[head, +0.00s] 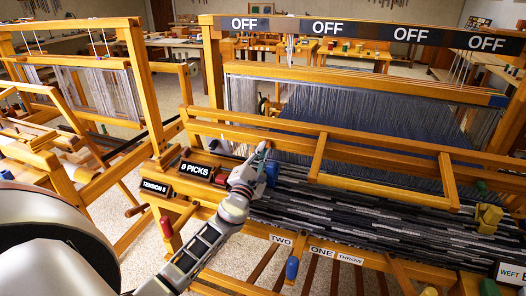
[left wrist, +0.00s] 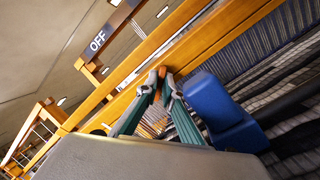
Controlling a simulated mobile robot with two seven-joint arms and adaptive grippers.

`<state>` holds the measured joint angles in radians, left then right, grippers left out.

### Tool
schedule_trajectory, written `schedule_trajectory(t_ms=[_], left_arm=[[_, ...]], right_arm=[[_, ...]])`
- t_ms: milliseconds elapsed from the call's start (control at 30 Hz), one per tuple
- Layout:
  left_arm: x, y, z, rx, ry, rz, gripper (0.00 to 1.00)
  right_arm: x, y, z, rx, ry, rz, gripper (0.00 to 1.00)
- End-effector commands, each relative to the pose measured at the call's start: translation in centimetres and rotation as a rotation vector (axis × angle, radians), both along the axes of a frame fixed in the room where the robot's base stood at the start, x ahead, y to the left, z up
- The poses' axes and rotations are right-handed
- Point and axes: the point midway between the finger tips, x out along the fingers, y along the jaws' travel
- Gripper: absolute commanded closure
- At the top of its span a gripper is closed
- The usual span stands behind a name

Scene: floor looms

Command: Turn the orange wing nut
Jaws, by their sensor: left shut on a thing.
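My left gripper (head: 264,148) reaches in from the lower left to the loom's front left, near the wooden beam. In the left wrist view its fingertips (left wrist: 162,80) are closed together on a small orange piece, which I take for the orange wing nut (left wrist: 162,71). Most of the nut is hidden by the fingertips, and its turn angle cannot be told. A blue block (head: 271,173) stands just beside the fingers, and it also shows right of them in the left wrist view (left wrist: 215,105). My right gripper is not in view.
Wooden loom beams (head: 330,143) run close behind the gripper. Striped dark cloth (head: 340,210) lies to its right, with a yellow block (head: 488,218) at the far side. Signs read 0 PICKS (head: 199,170) and TENSION 5 (head: 157,188). A red handle (head: 166,226) stands lower left.

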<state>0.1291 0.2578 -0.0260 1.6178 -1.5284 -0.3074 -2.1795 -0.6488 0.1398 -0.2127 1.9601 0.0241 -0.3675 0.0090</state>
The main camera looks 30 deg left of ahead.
Motion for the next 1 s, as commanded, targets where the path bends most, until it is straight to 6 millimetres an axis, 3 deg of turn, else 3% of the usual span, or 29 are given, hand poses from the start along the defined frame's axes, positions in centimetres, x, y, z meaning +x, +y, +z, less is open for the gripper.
schedule_trajectory(t_ms=[367, 1000], left_arm=[[-0.1, 0.1, 0.0, -0.209, -0.050, -0.050, 1.00], [-0.2, 0.4, 0.1, -0.786, -0.189, -0.187, 1.00]], right_arm=[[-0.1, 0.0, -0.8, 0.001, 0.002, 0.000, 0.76], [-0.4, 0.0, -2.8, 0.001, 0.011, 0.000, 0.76]])
